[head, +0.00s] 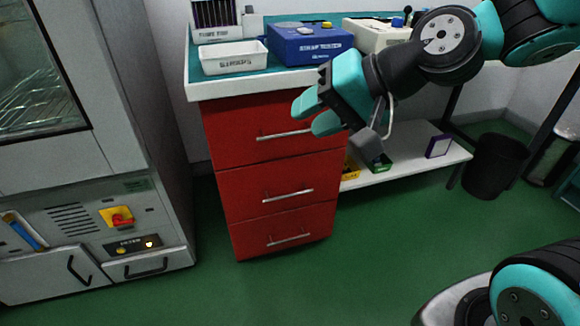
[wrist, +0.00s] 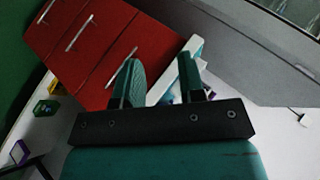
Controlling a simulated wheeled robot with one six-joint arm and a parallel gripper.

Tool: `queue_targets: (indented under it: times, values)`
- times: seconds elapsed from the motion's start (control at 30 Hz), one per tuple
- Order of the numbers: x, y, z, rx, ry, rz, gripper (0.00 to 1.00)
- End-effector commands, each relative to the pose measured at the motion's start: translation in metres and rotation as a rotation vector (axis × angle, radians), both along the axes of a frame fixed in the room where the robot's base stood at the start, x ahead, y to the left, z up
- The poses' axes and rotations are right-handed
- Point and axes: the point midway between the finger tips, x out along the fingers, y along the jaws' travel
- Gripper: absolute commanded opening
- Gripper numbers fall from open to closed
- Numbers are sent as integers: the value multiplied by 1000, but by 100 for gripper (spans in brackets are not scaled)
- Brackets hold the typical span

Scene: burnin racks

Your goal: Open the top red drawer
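The red drawer unit (head: 231,187) stands under the workbench with three drawers, all closed. My gripper (head: 312,112) is open and empty, in front of the top drawer's right part in the head view. Its fingers are apart in the wrist view (wrist: 162,75). The right end of the handle lies close to the gripper in the head view; I cannot tell whether they touch.
The workbench (head: 200,90) holds a white bin (head: 234,66), a blue tester box (head: 308,50) and other instruments. A grey oven cabinet (head: 150,120) stands to the left. A low white shelf (head: 405,172) and a black waste bin (head: 495,165) are at right. The green floor in front is clear.

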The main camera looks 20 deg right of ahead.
Motion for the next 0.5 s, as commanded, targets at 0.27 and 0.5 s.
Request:
queue_targets:
  times: [0.27, 0.5]
  values:
    - [59, -45, -112, 322, -39, -367, 37]
    - [89, -90, -160, 564, -80, -600, 37]
